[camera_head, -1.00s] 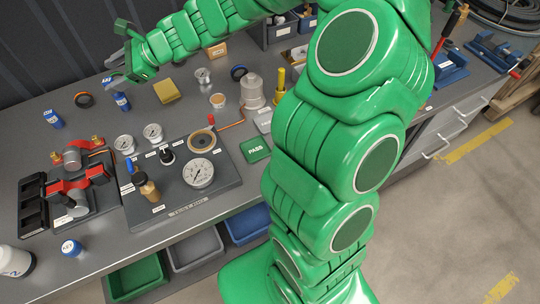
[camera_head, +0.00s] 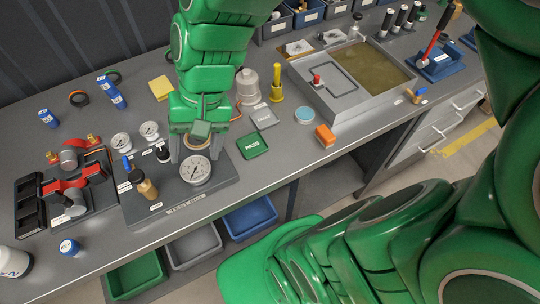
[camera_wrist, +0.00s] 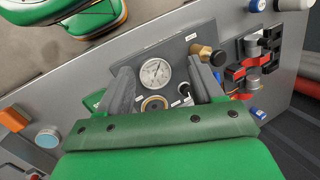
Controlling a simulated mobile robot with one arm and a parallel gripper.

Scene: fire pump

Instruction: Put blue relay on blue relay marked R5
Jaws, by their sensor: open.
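Two blue relays with white labels, an upper one (camera_head: 104,82) and a lower one (camera_head: 118,101), stand at the back left of the bench in the head view. They line up along the leaning vertical and appear stacked, touching. Another blue relay (camera_head: 48,118) stands alone to their left. The label marks are too small to read, so I cannot tell which is R5. My gripper (camera_head: 197,143) is open and empty over the test rig, right of the stack and apart from it. Its fingers (camera_wrist: 163,88) frame the gauge in the wrist view.
The test rig (camera_head: 228,186) with gauges lies below my gripper. A red pump assembly (camera_head: 78,183) is left of it. A blue-capped KEY item (camera_head: 68,247) stands at the front. A yellow block (camera_head: 160,88), green PASS card (camera_head: 252,146) and liquid tray (camera_head: 335,98) lie around.

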